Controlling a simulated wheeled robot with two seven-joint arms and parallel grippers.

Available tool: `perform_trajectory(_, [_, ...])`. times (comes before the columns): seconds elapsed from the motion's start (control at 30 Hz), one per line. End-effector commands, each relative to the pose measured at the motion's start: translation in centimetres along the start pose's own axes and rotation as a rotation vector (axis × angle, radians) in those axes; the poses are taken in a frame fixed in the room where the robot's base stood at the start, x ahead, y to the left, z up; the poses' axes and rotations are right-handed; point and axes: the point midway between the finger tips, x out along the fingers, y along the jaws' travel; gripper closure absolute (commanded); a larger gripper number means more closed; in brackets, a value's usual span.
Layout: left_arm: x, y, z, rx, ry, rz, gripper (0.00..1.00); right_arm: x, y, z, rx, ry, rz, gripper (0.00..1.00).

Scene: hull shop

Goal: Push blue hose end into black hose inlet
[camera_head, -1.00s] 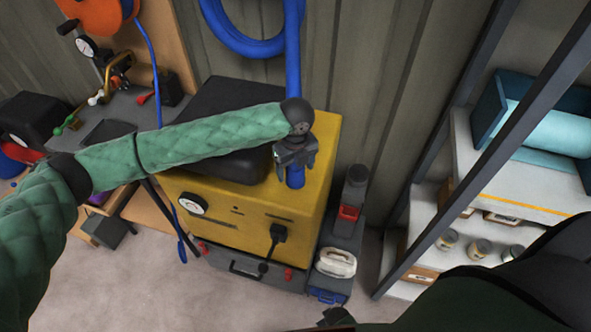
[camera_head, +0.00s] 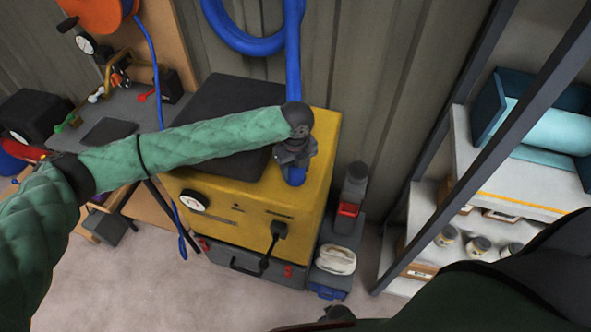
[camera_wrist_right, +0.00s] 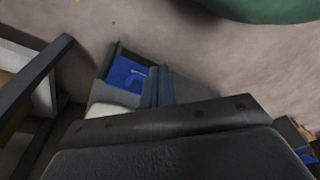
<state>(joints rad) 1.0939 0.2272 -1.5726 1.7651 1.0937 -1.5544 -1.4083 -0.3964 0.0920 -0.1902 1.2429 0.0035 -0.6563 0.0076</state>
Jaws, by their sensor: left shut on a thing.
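The blue hose (camera_head: 292,60) hangs down the wall and passes behind my left wrist. Its lower part (camera_head: 294,177) shows just below the fingers, at the right side of the yellow machine's top. My left gripper (camera_head: 295,157) is shut on the blue hose from above. The black hose inlet cannot be made out; my gripper and the hose cover that spot, so I cannot tell whether the hose end touches it. My right gripper is only hinted at by a dark piece (camera_head: 337,314) at the bottom edge; its fingers cannot be made out.
The yellow machine (camera_head: 315,190) has a gauge (camera_head: 194,200) and a black plug (camera_head: 279,229) in front, and stands on a grey case (camera_head: 243,262). A storage rack (camera_head: 420,245) stands at the right, a workbench (camera_head: 92,143) at the left. Floor in front is clear.

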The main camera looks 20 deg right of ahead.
Motion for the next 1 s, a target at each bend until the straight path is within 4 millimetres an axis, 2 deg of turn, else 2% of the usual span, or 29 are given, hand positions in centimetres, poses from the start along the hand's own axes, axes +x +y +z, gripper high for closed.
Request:
perform_trajectory(0.27, [-0.6, 0.0, 0.1, 0.000, -0.002, -0.001, 0.72, 0.2, -0.1, 0.0, 0.002, -0.011, -0.002, 1.00])
perform_trajectory(0.33, [-1.2, 0.0, 0.0, 0.001, -0.002, -0.001, 0.72, -0.9, -1.0, -0.9, 0.006, -0.007, -0.011, 1.00])
perform_trajectory(0.53, [-3.9, -0.1, 0.1, 0.002, -0.002, -0.003, 0.72, -3.5, -1.7, -2.5, 0.014, -0.023, -0.022, 1.00])
perform_trajectory(0.8, [-7.4, 1.3, -6.0, 0.005, -0.001, -0.003, 0.72, -8.5, -2.6, -4.7, 0.025, -0.049, -0.040, 1.00])
perform_trajectory(1.0, [-9.5, 2.0, -9.2, 0.003, -0.001, -0.002, 0.72, -12.1, -3.1, -6.4, 0.028, -0.055, -0.048, 1.00])
